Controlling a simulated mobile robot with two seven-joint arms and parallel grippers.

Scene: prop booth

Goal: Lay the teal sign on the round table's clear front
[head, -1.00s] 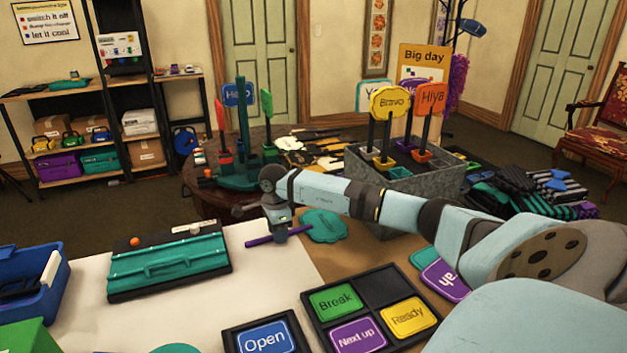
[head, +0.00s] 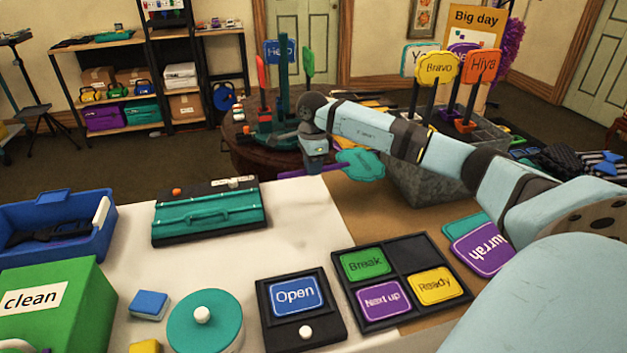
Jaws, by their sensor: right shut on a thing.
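The teal sign (head: 360,165) has a wavy-edged teal head and a purple handle. My right gripper (head: 314,172) is shut on the handle, with the head sticking out to the right. The sign appears held above the far edge of the white-topped table. The round table (head: 243,158) is dark wood and stands just beyond, behind and left of the gripper. My gripper and forearm hide part of its top and front. A dark teal stand (head: 280,130) with red, green and blue signs is on it. My left gripper is out of view.
A grey bin (head: 425,185) of upright signs stands right of the sign. On the near table are a teal toolbox (head: 210,212), a blue crate (head: 50,225), a green box (head: 60,305) and a black card tray (head: 402,284). White tabletop (head: 300,225) is bare behind the cards.

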